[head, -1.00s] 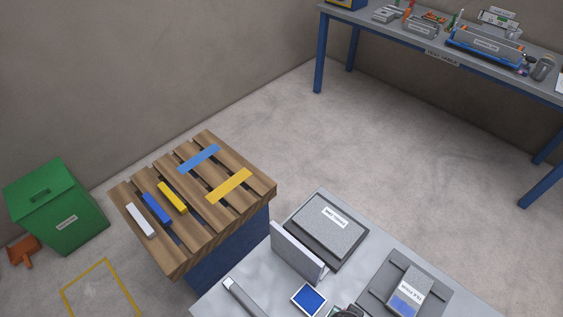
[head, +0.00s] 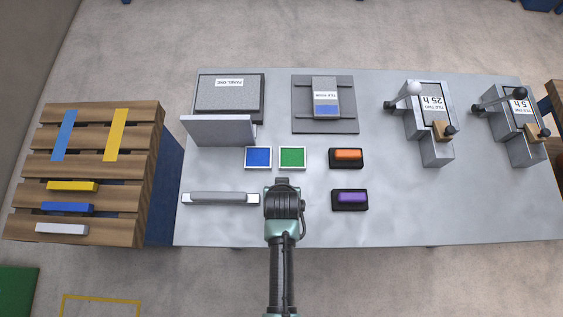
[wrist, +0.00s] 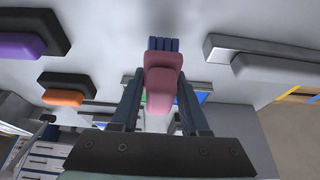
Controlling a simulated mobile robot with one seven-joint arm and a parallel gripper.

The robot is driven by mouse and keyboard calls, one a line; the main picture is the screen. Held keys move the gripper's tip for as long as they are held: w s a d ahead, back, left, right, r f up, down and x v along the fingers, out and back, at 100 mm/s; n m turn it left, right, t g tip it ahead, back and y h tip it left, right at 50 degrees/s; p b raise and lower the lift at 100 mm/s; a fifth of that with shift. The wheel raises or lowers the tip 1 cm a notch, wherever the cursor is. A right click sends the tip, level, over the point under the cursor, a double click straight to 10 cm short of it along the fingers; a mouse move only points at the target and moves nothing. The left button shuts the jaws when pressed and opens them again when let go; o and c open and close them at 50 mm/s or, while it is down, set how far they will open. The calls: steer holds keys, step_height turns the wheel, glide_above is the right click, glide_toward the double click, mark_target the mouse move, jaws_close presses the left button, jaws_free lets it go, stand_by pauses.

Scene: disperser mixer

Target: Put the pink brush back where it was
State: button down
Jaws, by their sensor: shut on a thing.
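The pink brush (wrist: 161,80) shows between the two fingers of my gripper (wrist: 160,88) in the wrist view. My gripper is shut on it. Dark blue bristles (wrist: 164,44) stick out at its far end. In the head view my gripper (head: 283,188) is above the grey table (head: 420,205), just below the green square (head: 292,157). The arm hides the brush there. I cannot tell whether the bristles touch the table.
An orange block (head: 348,154) and a purple block (head: 351,197) sit on black bases to the right. A grey bar (head: 222,198) lies left, below a blue square (head: 258,157). Two lever devices (head: 428,130) (head: 515,125) stand farther right. A wooden pallet (head: 140,190) adjoins the left.

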steer(key=shift+f, duration=1.85)
steer(key=shift+f, duration=0.15)
steer(key=shift+c, duration=2)
jaws_free()
